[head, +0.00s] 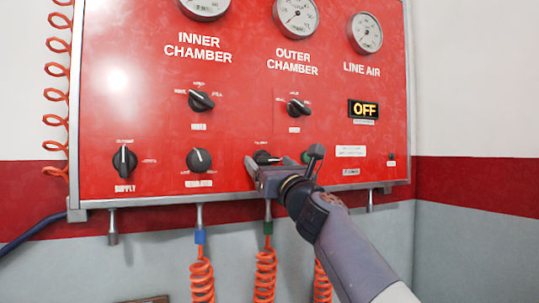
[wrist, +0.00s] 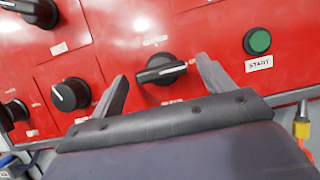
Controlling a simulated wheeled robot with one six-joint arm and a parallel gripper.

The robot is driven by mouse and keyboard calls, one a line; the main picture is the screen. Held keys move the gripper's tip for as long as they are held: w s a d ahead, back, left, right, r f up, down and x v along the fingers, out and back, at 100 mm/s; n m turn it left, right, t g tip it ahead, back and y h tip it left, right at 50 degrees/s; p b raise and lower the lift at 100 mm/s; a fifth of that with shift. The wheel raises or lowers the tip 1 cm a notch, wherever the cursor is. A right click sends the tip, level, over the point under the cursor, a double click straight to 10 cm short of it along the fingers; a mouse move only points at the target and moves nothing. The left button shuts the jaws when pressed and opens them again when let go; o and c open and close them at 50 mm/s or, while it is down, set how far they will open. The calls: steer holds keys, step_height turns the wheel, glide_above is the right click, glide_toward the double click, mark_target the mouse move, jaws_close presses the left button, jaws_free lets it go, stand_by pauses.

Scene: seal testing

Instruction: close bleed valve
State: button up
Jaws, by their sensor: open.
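A black lever knob (head: 264,157) sits low on the red panel, partly hidden behind my gripper in the head view. Its label cannot be read, so I cannot confirm it is the bleed valve. In the wrist view this knob (wrist: 160,68) shows between my fingers, its handle lying nearly crosswise, slightly tilted. My gripper (head: 284,160) is open in front of the panel, with one finger on each side of the knob in the wrist view (wrist: 162,72). I cannot tell whether the fingers touch it.
The green START button (wrist: 257,41) is right of the fingers. The regulator knob (head: 199,160) and supply knob (head: 124,160) are to the left. Two more lever knobs (head: 201,101) (head: 298,108) sit above. Orange coiled hoses (head: 202,280) hang below the panel. The display (head: 364,109) reads OFF.

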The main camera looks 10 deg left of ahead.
steer(key=shift+w+a+r, duration=0.15)
steer(key=shift+w+a, duration=0.05)
steer(key=shift+w, duration=0.15)
steer(key=c, duration=1)
